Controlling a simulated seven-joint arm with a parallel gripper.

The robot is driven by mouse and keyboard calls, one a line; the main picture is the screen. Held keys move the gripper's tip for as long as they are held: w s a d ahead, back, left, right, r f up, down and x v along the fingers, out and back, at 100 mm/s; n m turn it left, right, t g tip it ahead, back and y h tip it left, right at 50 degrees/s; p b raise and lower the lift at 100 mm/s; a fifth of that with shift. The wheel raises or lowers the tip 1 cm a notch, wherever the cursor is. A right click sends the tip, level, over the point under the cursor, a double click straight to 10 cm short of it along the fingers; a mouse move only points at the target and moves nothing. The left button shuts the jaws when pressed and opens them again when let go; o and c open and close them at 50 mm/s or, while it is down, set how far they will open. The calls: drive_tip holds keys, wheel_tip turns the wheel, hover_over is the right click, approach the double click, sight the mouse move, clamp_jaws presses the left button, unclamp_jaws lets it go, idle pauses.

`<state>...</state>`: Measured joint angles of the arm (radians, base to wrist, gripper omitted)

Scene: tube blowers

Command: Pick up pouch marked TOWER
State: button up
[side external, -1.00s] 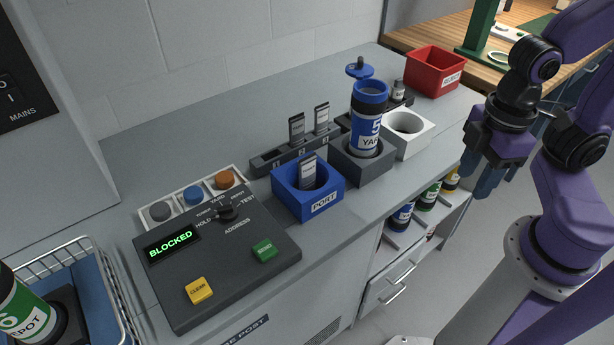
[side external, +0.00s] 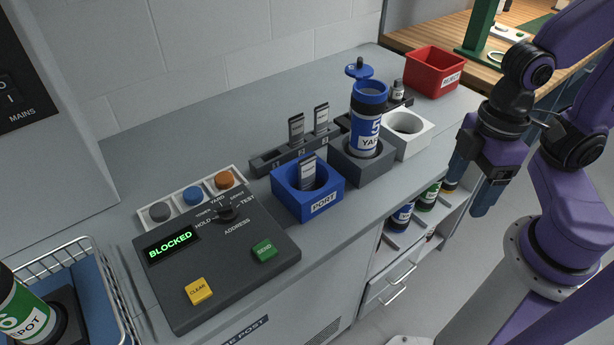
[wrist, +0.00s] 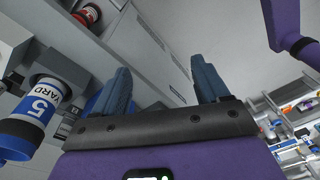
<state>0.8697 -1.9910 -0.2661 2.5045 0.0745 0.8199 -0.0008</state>
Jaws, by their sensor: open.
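No label reading TOWER is legible. My gripper (side external: 474,190) is open and empty, off the counter's right edge, away from these pieces. Its two blue fingers (wrist: 163,75) are spread apart in the wrist view, with nothing between them.
A blue YARD canister (side external: 366,125) stands in a grey holder, also visible in the wrist view (wrist: 38,105). Right of it is an empty white holder (side external: 398,145). A red bin (side external: 435,70) sits behind. The control panel (side external: 220,275) reads BLOCKED. Canisters fill a shelf below (side external: 402,217).

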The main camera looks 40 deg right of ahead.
drive_tip(key=a+f+m+y, duration=0.2)
drive_tip(key=a+f+y, duration=0.1)
drive_tip(key=a, duration=0.7)
drive_tip(key=m+t+h, duration=0.4)
drive_tip(key=m+t, duration=0.6)
drive_tip(key=t, duration=0.4)
approach(309, 165)
drive_tip(key=shift+d+x, duration=0.15)
drive_tip(key=shift+x, duration=1.75)
drive_tip(key=shift+d+x, duration=0.2)
drive_tip(key=shift+x, duration=1.7)
drive_tip(key=shift+a+x, duration=0.15)
drive_tip(key=shift+x, duration=1.15)
drive_tip(key=shift+a+x, duration=0.15)
drive_tip(key=shift+x, duration=1.1)
drive_tip(key=c, duration=1.1)
